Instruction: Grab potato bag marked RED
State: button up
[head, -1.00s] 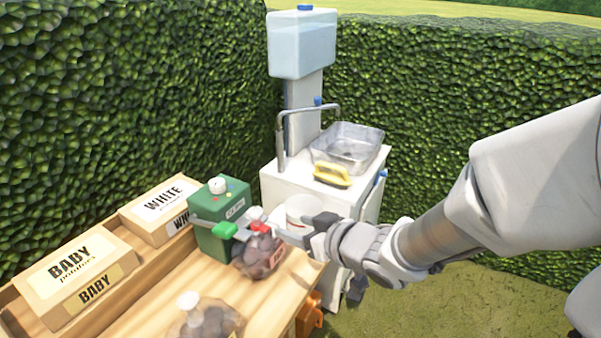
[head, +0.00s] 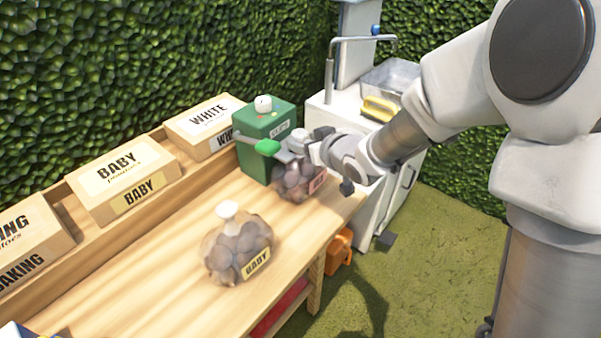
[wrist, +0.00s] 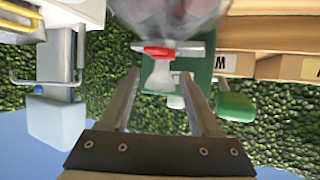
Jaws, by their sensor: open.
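The potato bag with the red label (head: 299,184) stands on the wooden table, close beside the green machine. Its label is partly visible and too small to read surely in the head view. My gripper (head: 297,147) is at the top of this bag in the head view. In the wrist view, my gripper (wrist: 160,84) is open, with one finger on each side of the neck. I cannot tell whether either finger touches it.
A bag marked BABY (head: 237,248) stands nearer on the table. Boxes marked WHITE (head: 204,125) and BABY (head: 123,178) line the back. The green machine (head: 262,125), with its green-ended lever, is close to my gripper. A white sink unit (head: 330,110) stands beyond.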

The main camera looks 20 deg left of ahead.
jog(key=shift+x, duration=1.35)
grip_shut()
jog(key=shift+r, duration=0.1)
